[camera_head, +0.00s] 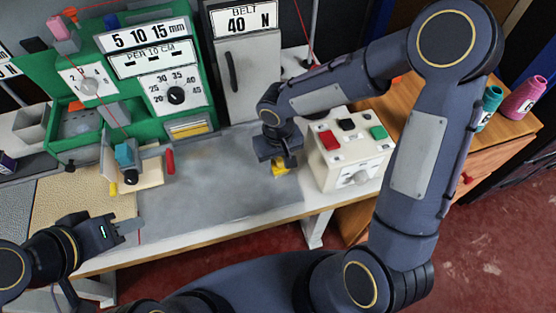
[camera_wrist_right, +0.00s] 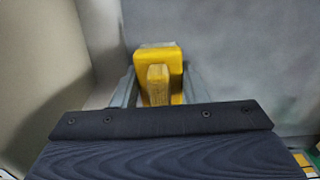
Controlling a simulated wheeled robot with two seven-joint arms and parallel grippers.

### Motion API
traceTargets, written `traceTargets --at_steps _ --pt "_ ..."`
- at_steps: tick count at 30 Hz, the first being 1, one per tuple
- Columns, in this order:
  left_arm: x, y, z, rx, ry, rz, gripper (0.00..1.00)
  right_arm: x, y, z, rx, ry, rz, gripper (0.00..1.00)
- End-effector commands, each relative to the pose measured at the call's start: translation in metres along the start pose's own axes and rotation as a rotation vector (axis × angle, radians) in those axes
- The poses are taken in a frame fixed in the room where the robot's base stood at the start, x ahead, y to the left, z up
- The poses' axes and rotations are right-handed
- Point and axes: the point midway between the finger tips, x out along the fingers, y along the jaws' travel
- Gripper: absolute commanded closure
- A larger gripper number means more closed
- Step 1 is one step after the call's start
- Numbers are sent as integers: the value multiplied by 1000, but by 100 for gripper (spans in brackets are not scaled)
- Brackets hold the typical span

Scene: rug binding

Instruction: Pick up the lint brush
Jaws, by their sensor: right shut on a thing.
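The lint brush is a yellow block with a raised, paler yellow handle (camera_wrist_right: 158,84). In the head view the yellow lint brush (camera_head: 281,170) shows under my right gripper (camera_head: 284,162), on the grey worktop just left of the white button box. In the right wrist view its yellow body (camera_wrist_right: 160,58) sits between the two grey fingers of my right gripper, which are shut on it. I cannot tell whether it touches the worktop. My left gripper (camera_head: 127,232) is over the left front of the table, away from the brush; its finger gap is not clear.
A white box (camera_head: 350,165) with red, black and green buttons stands close right of my right gripper. A green machine (camera_head: 150,75) with dials fills the back left. A small blue-topped device (camera_head: 126,155) stands before it. The middle of the grey worktop (camera_head: 215,185) is clear.

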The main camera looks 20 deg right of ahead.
Motion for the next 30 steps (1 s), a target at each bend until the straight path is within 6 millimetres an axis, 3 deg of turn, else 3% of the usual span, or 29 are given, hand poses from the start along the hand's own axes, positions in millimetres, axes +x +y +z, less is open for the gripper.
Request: traceTargets --at_steps 5,9,17,24,30 --pt "-2 1 -1 0 0 0 64 -13 0 -1 1 4 0 84" --pt "-4 2 -2 0 0 0 64 -36 -1 -1 1 7 -1 84" --pt "-2 1 -1 0 0 0 64 -92 -38 34 -5 9 -1 84" --pt "4 -2 2 0 0 0 64 -114 -80 73 -5 4 -1 84" --pt "5 -2 2 0 0 0 64 -126 -98 90 -2 2 -1 84"
